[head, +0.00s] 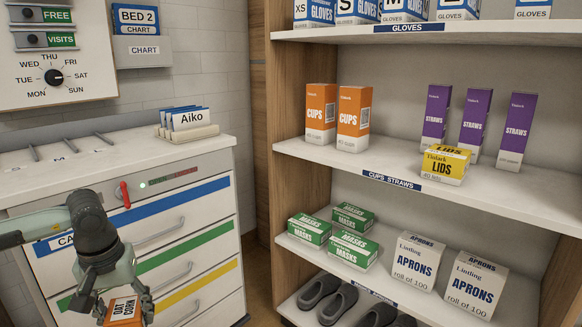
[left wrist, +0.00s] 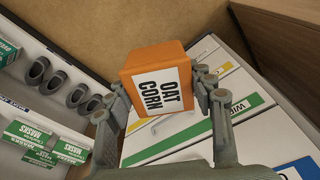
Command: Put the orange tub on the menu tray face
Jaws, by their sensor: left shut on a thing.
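The tub is held in the air in front of the drawer cabinet. I see no menu tray in either view. My right gripper is not in view.
A white drawer cabinet (head: 197,232) with blue, green and yellow stripes stands behind my left gripper. Its top (head: 100,158) holds name cards (head: 187,119) and thin grey rods. Shelves (head: 400,163) on the right hold boxes of cups, straws, lids, masks and aprons, with shoes below.

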